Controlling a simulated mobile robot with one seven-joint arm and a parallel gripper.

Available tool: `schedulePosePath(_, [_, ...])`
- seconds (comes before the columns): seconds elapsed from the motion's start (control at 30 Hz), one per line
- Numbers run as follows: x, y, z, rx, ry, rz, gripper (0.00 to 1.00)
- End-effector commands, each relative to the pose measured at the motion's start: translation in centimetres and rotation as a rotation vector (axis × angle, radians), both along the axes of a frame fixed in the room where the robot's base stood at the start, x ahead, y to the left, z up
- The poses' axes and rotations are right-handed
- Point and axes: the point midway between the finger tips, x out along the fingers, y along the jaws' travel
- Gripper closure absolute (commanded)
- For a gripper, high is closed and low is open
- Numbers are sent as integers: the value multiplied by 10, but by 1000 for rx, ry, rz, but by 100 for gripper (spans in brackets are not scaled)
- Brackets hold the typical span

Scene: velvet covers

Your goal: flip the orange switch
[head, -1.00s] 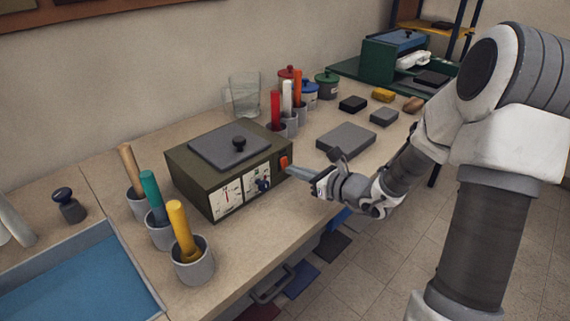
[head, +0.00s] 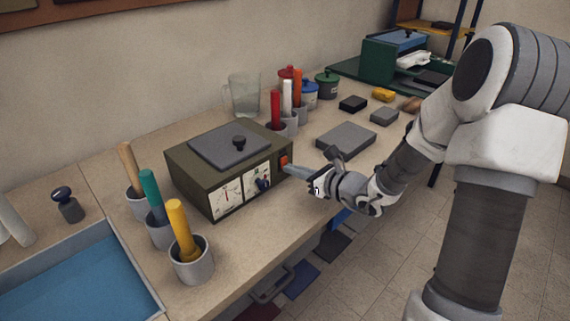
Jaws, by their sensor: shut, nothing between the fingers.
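The orange switch (head: 284,159) sits at the right end of the front face of a dark olive box (head: 196,184). The box has a grey lid with a black knob on top, and dials on white panels at its front. My gripper (head: 287,168) is shut and empty. Its fingertips are at the lower part of the switch, pointing left toward the box face. They look in contact or very close; I cannot tell which. The fingers hide part of the switch's lower edge.
Cups holding teal (head: 150,192) and yellow (head: 181,226) handled tools stand left of the box. Cups with red and white handles and a glass jug (head: 244,95) stand behind it. A grey block (head: 346,139) lies to the right. The bench front before the box is clear.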

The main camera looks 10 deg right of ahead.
Motion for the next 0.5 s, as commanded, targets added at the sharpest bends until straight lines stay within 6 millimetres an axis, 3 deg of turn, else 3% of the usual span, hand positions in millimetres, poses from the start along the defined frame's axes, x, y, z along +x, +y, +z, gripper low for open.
schedulePosePath(0.27, [2,1,1,1,-3,0,100])
schedulePosePath(0.5, [-11,-9,6,-1,-3,0,100])
